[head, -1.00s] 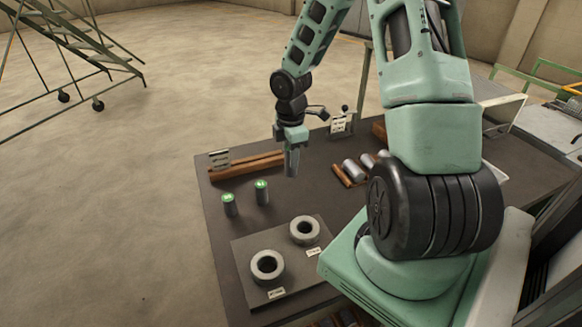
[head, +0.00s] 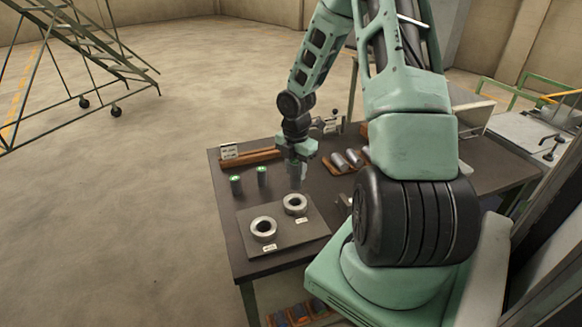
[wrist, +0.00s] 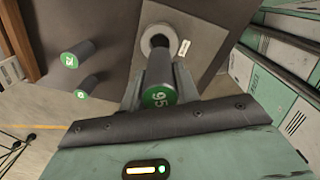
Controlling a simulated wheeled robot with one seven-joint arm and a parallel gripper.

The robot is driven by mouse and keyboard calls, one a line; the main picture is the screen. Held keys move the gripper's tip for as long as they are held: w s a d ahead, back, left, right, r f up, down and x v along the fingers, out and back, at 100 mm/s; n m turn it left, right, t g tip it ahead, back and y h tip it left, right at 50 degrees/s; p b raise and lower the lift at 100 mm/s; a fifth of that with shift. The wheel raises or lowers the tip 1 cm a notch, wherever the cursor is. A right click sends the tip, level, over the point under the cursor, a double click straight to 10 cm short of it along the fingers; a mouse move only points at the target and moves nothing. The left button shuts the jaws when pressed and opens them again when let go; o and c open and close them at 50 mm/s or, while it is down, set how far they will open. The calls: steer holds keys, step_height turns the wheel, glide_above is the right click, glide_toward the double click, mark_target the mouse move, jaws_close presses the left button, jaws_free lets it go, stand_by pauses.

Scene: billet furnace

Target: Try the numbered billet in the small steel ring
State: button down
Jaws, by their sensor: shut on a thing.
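My gripper (head: 296,160) is shut on a dark grey billet (head: 295,180) with a green numbered end, which reads like 95 in the wrist view (wrist: 158,97). The billet hangs upright just behind the small steel ring (head: 295,204), the back right one on a dark plate (head: 318,232). The larger ring (head: 263,228) is at the front left of the plate. In the wrist view a ring (wrist: 158,38) shows past the billet's far end, partly covered by it. The billet appears above the ring, not in it; the exact gap is unclear.
Two green-topped billets, left (head: 236,185) and right (head: 262,176), stand on the table (head: 222,200) left of my gripper. Behind are a wooden rail (head: 255,156) with a white sign (head: 229,151). Grey cylinders (head: 345,160) lie on a wooden rack to the right.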

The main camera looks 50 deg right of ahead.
mark_target(295, 182)
steer(key=shift+f+b, duration=2.6)
steer(key=shift+b, duration=0.2)
steer(key=shift+f+b, duration=0.8)
steer(key=shift+f, duration=0.85)
stand_by(0.5)
steer(key=c, duration=0.9)
jaws_free()
steer(key=shift+c, duration=0.2)
step_height(295, 182, up, 17)
steer(key=shift+r+p, duration=0.2)
steer(key=shift+p, duration=0.65)
